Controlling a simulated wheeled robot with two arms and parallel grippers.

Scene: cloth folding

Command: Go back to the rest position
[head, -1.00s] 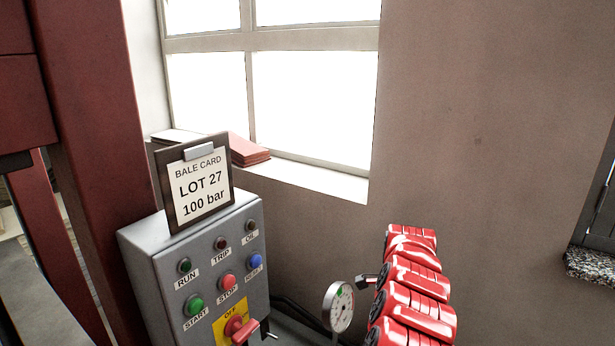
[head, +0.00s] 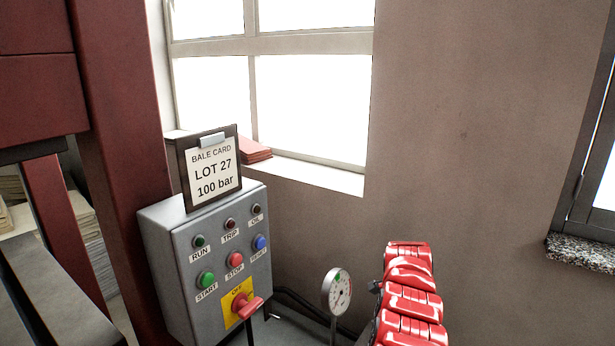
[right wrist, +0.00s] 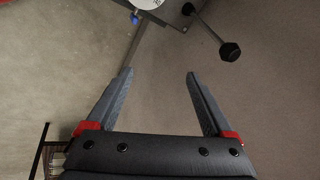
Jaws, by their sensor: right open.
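My right gripper (right wrist: 160,76) is open and empty, its two grey fingers spread apart over the floor in the right wrist view. In the head view my red right arm (head: 408,300) rises from the bottom, right of centre, and hides most of that gripper. A grey control box (head: 185,255) stands to its left, with lamps, push buttons and a red rotary switch (head: 250,306) on a yellow plate. A round dial gauge (head: 337,288) stands between box and arm. My left gripper is not in view.
A bale card clipboard (head: 213,172) leans upright on the box. Dark red press columns (head: 115,150) stand at the left. A window with a sill (head: 315,177) is behind. In the right wrist view, a rod with a black knob (right wrist: 229,51) lies beyond the fingers.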

